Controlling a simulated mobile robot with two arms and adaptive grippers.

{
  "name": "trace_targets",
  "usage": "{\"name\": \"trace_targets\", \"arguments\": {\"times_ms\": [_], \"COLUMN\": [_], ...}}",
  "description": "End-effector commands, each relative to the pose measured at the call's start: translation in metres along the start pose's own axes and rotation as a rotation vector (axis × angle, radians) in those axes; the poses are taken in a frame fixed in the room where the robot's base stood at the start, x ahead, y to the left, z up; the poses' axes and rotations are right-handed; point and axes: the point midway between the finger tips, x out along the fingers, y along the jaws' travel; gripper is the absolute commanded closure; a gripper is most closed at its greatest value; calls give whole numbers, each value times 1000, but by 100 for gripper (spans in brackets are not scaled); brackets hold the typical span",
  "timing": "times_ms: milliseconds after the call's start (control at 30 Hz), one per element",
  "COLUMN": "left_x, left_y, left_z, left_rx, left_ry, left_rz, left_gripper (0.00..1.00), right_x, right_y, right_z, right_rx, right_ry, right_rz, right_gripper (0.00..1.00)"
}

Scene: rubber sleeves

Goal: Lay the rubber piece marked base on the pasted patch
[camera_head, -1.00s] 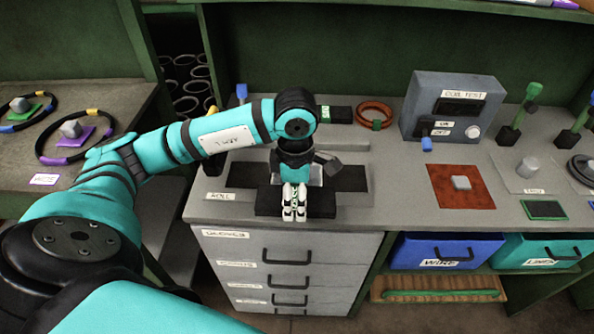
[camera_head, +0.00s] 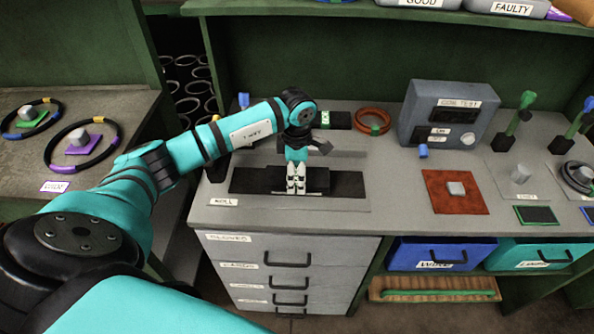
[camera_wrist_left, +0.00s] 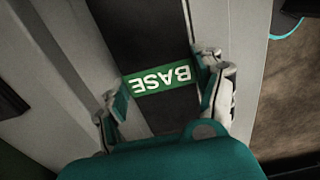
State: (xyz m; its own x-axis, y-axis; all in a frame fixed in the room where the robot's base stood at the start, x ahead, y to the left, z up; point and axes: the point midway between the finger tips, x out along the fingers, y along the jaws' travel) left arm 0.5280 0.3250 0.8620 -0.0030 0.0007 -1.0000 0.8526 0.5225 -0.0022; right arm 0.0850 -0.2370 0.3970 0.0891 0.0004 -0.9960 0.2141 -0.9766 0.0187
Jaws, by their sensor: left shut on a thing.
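The black rubber piece (camera_head: 318,180) has a green label reading BASE in the left wrist view (camera_wrist_left: 160,80). My left gripper (camera_head: 297,187) is shut on it, with one finger on each side of the label. In the head view the piece is over a longer dark patch (camera_head: 347,185) on the counter, which shows at both ends of it. The middle of the patch is hidden by the piece and my gripper. I cannot tell whether the piece touches the patch. My right gripper is not in view.
Behind my left gripper lie a black piece with a green label (camera_head: 337,119) and an orange ring (camera_head: 373,122). A grey test box (camera_head: 450,112) and a red-brown mat (camera_head: 455,192) are to the right. Bare counter lies in front of the patch.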

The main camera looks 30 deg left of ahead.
Motion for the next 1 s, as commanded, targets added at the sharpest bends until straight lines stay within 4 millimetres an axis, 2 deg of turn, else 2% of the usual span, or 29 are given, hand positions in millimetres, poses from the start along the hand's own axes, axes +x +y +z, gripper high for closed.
{"name": "trace_targets", "arguments": {"times_ms": [267, 300, 467, 833, 1000], "left_x": [3, 2, 2, -5, -32], "left_y": [1, 0, 0, 1, 2], "left_z": [0, 0, 0, 1, 1], "left_rx": [0, 0, 0, 0, 0], "left_ry": [-2, -1, -1, -2, -3], "left_rz": [3, 2, 2, 4, 8], "left_gripper": [74, 27, 8, 8, 8], "right_x": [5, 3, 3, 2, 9], "right_y": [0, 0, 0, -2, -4], "right_z": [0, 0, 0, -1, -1], "right_rx": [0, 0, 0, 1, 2], "right_ry": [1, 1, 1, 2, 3], "right_rz": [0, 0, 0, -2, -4], "right_gripper": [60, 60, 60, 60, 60]}}
